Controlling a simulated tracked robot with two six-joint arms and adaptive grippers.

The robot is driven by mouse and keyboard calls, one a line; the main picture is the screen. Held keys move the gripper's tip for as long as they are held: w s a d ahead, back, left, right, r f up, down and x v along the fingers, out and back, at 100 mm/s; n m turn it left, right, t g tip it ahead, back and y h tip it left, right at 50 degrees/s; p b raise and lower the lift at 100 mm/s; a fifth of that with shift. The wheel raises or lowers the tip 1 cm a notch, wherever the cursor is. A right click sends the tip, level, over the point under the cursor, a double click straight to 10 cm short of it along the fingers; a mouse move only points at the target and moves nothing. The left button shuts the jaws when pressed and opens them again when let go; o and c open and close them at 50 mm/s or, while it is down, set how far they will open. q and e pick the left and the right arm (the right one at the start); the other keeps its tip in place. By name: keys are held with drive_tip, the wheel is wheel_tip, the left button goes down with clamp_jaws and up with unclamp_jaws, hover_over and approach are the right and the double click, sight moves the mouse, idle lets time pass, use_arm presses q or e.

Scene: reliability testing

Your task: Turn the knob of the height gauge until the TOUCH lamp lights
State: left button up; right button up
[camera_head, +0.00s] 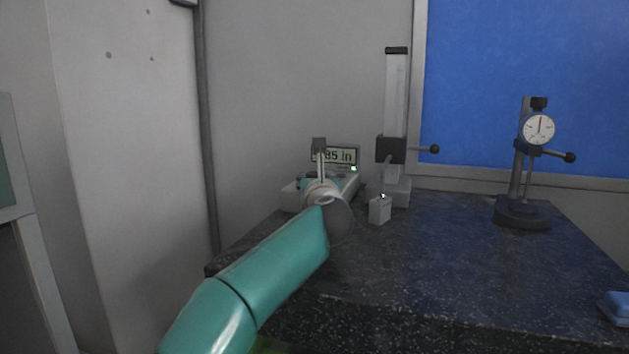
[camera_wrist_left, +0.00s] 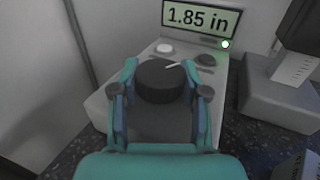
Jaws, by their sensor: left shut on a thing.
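The height gauge has a tall column (camera_head: 396,95) with a dark carriage (camera_head: 391,150). A thin probe reaches down from the carriage to the top of a small grey block (camera_head: 379,211) and seems to meet it; the contact is too small to be sure. The console display (camera_wrist_left: 202,18) reads 1.85 in. A lamp beside it (camera_wrist_left: 225,44) glows, green in the head view (camera_head: 353,168); its label is unreadable. My right gripper is out of view.
A dial indicator on a stand (camera_head: 538,130) is at the right of the dark stone table (camera_head: 450,270). A blue object (camera_head: 614,308) lies near the right edge. The table's front middle is clear.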

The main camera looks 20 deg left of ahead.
use_arm(q)
drive_tip(key=o, duration=1.2)
drive_tip(key=shift+c, duration=0.2)
drive_tip(key=shift+s, duration=0.1)
drive_tip(key=v, duration=1.1)
drive_tip(key=shift+s+d+f, duration=0.15)
drive_tip(key=shift+s+d, duration=0.05)
drive_tip(key=shift+s, duration=0.15)
